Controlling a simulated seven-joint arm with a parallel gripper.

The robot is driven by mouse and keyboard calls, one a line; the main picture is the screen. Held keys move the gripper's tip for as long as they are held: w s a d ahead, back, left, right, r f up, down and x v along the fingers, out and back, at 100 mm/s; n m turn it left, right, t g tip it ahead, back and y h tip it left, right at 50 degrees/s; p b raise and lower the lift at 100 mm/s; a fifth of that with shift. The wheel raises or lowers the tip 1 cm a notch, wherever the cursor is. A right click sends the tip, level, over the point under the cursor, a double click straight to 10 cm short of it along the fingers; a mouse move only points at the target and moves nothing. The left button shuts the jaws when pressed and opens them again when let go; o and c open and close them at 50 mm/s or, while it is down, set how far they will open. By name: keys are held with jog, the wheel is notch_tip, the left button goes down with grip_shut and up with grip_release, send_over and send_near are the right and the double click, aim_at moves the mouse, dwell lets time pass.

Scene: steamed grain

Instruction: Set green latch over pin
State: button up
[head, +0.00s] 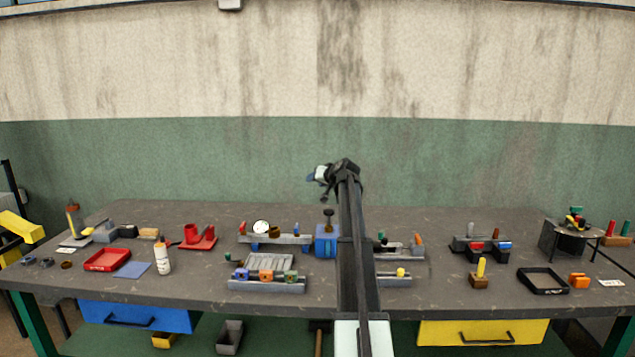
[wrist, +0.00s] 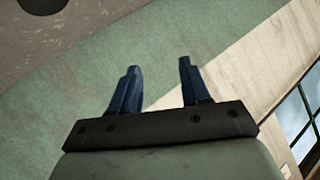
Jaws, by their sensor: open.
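My gripper (head: 311,177) is raised above the back of the bench, in front of the wall. In the wrist view its two dark blue fingers (wrist: 158,64) stand apart with nothing between them. A green block (head: 290,276) sits at the right end of a grey fixture at the front centre, beside an orange one and a blue one. A small green part (head: 382,238) also shows on a grey fixture right of my arm. I cannot tell which green part is the latch, and no pin can be made out. The wrist view shows no task object.
The grey bench top (head: 445,290) carries many items. A blue box (head: 326,242) stands just left of my arm. A red tray (head: 107,260) and white bottle (head: 163,257) are at left; a black tray (head: 542,281) is at right. My arm hides part of the centre.

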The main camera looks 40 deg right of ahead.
jog(key=shift+c, duration=0.2)
